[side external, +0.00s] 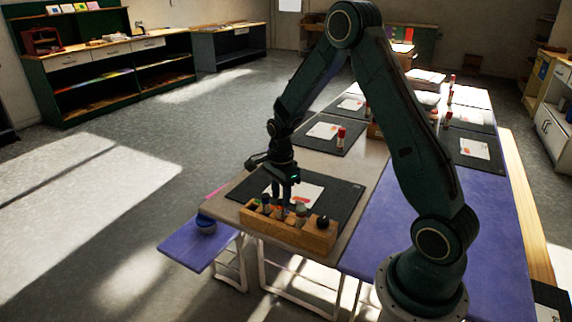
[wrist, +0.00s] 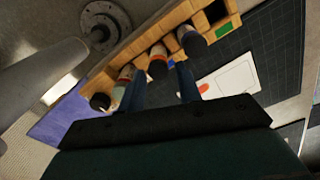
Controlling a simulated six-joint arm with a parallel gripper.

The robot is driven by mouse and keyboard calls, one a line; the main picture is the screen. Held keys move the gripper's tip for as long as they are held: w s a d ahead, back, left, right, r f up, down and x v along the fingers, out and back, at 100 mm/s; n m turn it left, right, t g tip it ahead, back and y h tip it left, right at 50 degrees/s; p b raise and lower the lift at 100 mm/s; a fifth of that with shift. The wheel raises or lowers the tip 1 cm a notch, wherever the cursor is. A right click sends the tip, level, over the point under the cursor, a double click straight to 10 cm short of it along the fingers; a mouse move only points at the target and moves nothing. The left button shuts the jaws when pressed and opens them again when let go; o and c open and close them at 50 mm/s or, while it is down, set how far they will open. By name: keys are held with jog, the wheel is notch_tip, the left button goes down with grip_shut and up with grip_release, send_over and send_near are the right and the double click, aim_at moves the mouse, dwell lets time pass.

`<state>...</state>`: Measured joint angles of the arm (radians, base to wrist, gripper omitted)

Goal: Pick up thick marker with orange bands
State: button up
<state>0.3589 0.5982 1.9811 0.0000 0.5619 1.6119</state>
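The middle marker (wrist: 157,64) has a dark top and an orange-brown band, and seems the likeliest orange-banded one, though small and dim. My gripper (side external: 284,204) points down over the holder. Its fingers (wrist: 161,80) are apart, either side of the middle marker; contact cannot be told.
A dark mat (side external: 342,196) with a white sheet (side external: 300,192) lies behind the holder. A green patch (wrist: 222,31) marks the holder near an empty square slot (wrist: 215,12). A blue round container (side external: 206,224) sits on the purple bench (side external: 190,243). Red-capped bottles (side external: 341,137) stand farther back.

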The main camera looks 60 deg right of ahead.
aim_at(281, 214)
jog(key=shift+f, duration=2.6)
jog(key=c, duration=0.7)
